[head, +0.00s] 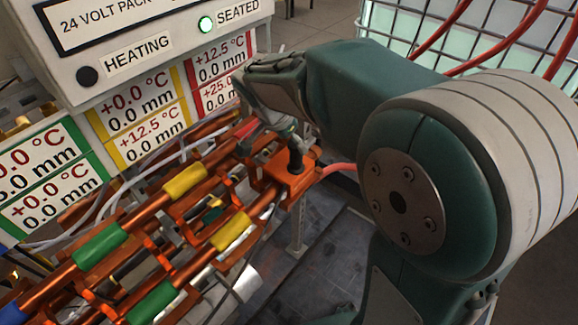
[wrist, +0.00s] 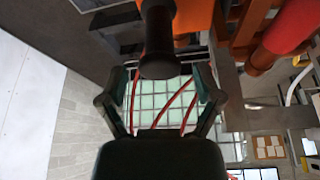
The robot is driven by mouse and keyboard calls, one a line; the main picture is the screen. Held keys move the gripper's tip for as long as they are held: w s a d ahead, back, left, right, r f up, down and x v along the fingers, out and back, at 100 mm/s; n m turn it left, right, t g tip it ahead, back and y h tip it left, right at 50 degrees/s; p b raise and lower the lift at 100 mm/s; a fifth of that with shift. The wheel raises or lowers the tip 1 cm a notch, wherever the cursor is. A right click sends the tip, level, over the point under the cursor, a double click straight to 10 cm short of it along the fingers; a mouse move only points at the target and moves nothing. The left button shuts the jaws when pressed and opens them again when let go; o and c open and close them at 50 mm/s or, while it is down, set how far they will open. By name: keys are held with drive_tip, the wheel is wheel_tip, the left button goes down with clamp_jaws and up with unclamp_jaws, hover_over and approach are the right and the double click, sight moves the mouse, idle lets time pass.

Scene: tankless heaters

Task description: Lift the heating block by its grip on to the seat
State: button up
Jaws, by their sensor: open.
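The heating block (head: 293,179) is an orange-copper block at the right end of the copper bars, with a red cable at its right side. Its grip (head: 295,154) is a short black upright post on top. In the wrist view, the grip (wrist: 158,42) shows large at the top centre, with orange metal behind it. My gripper (head: 292,128) is just above and beside the grip, partly hidden by my wrist. In the wrist view, my gripper (wrist: 161,82) has its fingers spread on both sides below the grip's end, with a gap on each side. I cannot make out a separate seat.
Two copper bars (head: 150,210) with green and yellow bands run to the lower left. Reading labels (head: 130,120) hang below. A caged tank (head: 400,28) stands behind.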

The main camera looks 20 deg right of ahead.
sight(297, 154)
drive_tip(key=x, duration=0.6)
drive_tip(key=shift+a, duration=0.1)
drive_tip(key=c, duration=1.2)
drive_tip(key=shift+o, duration=0.2)
